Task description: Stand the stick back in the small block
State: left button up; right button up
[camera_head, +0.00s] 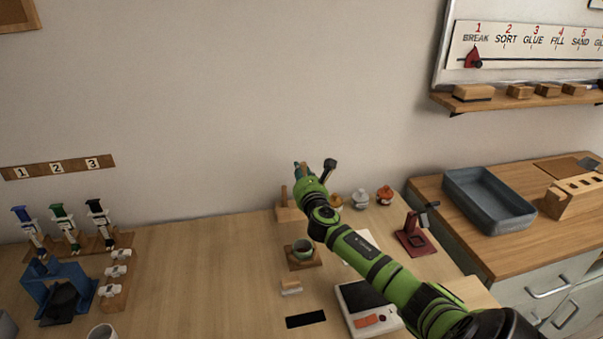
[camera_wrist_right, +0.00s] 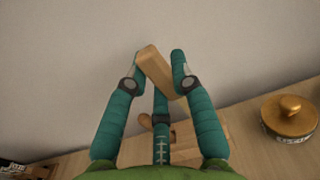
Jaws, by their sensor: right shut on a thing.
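My right gripper (camera_head: 305,172) is raised near the back wall, above the back edge of the table. In the right wrist view its teal fingers (camera_wrist_right: 160,72) are closed around a pale wooden stick (camera_wrist_right: 155,66), which is tilted. A wooden block (camera_head: 291,214) stands on the table below the gripper, partly hidden by my arm, with a brown upright piece at its left. In the right wrist view the block (camera_wrist_right: 188,146) lies below and behind the fingers, apart from the held stick. Its top is partly hidden by a finger. My left gripper is not in view.
Small lidded jars (camera_head: 360,199) stand right of my forearm, beside a dark red stand (camera_head: 414,238). A white device (camera_head: 365,308) lies under my arm. The table's left middle is clear.

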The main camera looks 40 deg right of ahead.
jog(key=shift+f, duration=0.2)
dwell(0.7)
jog(key=shift+f+b, duration=2)
jog(key=shift+f, duration=0.55)
dwell(1.3)
jog(key=o, duration=0.9)
jog(key=shift+c, duration=0.2)
jog(key=p+v, duration=0.2)
jog(key=v, duration=0.3)
jog(key=shift+p, duration=0.35)
